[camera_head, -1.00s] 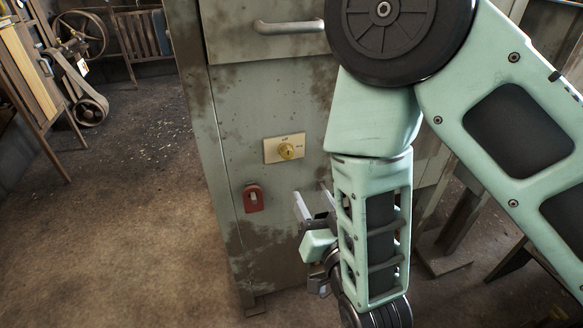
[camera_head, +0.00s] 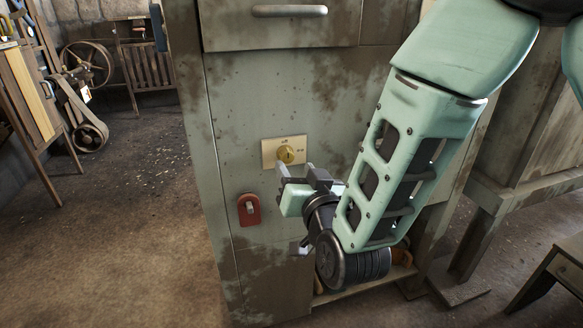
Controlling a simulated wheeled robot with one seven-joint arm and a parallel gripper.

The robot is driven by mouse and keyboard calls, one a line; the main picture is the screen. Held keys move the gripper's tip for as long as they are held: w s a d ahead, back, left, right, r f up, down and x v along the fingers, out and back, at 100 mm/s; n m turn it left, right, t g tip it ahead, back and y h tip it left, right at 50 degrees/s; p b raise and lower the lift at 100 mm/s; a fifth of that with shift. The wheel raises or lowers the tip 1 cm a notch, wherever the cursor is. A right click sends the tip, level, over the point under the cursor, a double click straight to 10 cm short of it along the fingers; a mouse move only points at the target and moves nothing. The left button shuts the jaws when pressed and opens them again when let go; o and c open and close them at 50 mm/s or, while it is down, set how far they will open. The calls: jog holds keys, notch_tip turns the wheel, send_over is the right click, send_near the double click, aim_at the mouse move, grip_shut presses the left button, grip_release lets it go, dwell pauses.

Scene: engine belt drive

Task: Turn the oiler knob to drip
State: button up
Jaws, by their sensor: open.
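The oiler knob (camera_head: 287,155) is a round brass knob on a cream plate (camera_head: 269,153), fixed to the front of a worn grey-green cabinet. Small marks are printed above and to the right of the knob, too small to read surely. My gripper (camera_head: 294,170) is open, with its fingers pointing up toward the cabinet face just below the knob. The fingertips overlap the lower part of the plate in this view. I cannot tell whether they touch the knob. Part of the fingers is hidden by the gripper body.
A red switch plate (camera_head: 249,210) with a small lever sits on the cabinet to the lower left of my gripper. A drawer handle (camera_head: 290,11) is above. A wooden bench (camera_head: 520,190) stands to the right. The floor (camera_head: 120,220) at the left is open.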

aim_at(288, 158)
jog(key=shift+x, duration=1.9)
jog(key=c, duration=1)
